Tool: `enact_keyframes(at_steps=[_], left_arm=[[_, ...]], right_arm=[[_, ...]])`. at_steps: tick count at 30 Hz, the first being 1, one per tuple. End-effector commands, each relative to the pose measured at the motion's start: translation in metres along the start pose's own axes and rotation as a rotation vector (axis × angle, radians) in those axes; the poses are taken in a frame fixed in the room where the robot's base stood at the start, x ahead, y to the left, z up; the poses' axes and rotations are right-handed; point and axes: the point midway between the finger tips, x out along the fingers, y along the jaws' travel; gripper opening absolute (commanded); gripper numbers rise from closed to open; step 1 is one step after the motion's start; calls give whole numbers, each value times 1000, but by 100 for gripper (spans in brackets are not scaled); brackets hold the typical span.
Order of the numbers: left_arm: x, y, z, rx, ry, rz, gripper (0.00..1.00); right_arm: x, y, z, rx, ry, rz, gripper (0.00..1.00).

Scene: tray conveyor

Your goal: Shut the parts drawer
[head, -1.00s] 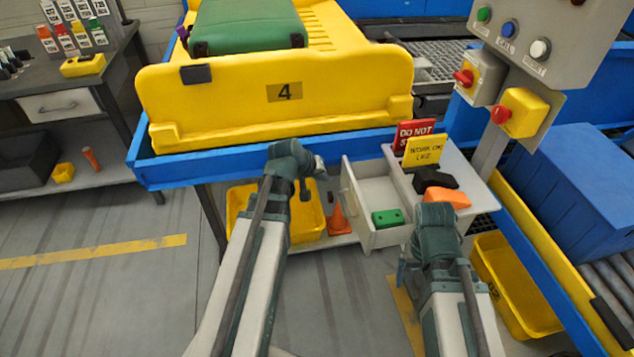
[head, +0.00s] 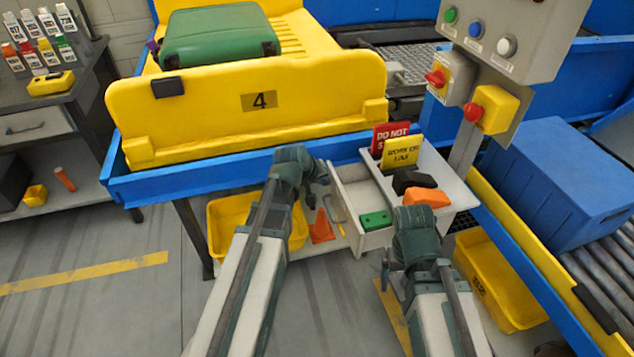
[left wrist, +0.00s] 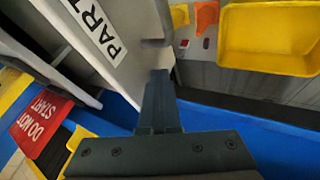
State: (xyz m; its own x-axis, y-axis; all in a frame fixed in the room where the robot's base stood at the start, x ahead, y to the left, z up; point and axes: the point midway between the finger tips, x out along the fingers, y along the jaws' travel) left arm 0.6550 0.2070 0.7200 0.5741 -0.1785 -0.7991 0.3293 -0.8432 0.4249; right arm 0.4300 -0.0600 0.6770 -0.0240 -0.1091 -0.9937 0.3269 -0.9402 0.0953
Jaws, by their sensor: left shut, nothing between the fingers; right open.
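The white parts drawer (head: 349,185) stands partly open on the left side of the white cabinet, with a green box (head: 375,220) inside. Its front panel, with a PART label (left wrist: 95,27), shows in the left wrist view. My left gripper (head: 318,175) is shut and empty at the drawer's front. In the left wrist view its fingertips (left wrist: 159,76) are right at the front panel; whether they touch it I cannot tell. My right gripper (head: 388,270) is open, low in front of the cabinet, largely hidden by its own wrist.
On the cabinet top are a red sign (head: 386,137), a yellow sign (head: 402,151), a black item (head: 412,180) and an orange item (head: 427,197). An orange cone (head: 321,228) and a yellow bin (head: 225,232) stand below, left of the drawer. A blue crate (head: 550,190) is at right.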

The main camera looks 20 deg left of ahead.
Motion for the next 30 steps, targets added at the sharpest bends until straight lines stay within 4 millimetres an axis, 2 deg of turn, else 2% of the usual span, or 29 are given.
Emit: enact_keyframes(at_steps=[1,6,12,17,30], left_arm=[[9,16,-2,7,-2,3,0],[33,60,-2,6,-2,3,0],[49,91,-1,3,0,2,0],[52,98,0,0,1,2,0],[51,99,0,0,1,9,0]], right_arm=[[0,0,0,0,0,0,92],[0,0,0,0,0,0,92],[0,0,0,0,0,0,92],[0,0,0,0,0,0,92],[0,0,0,0,0,0,92]])
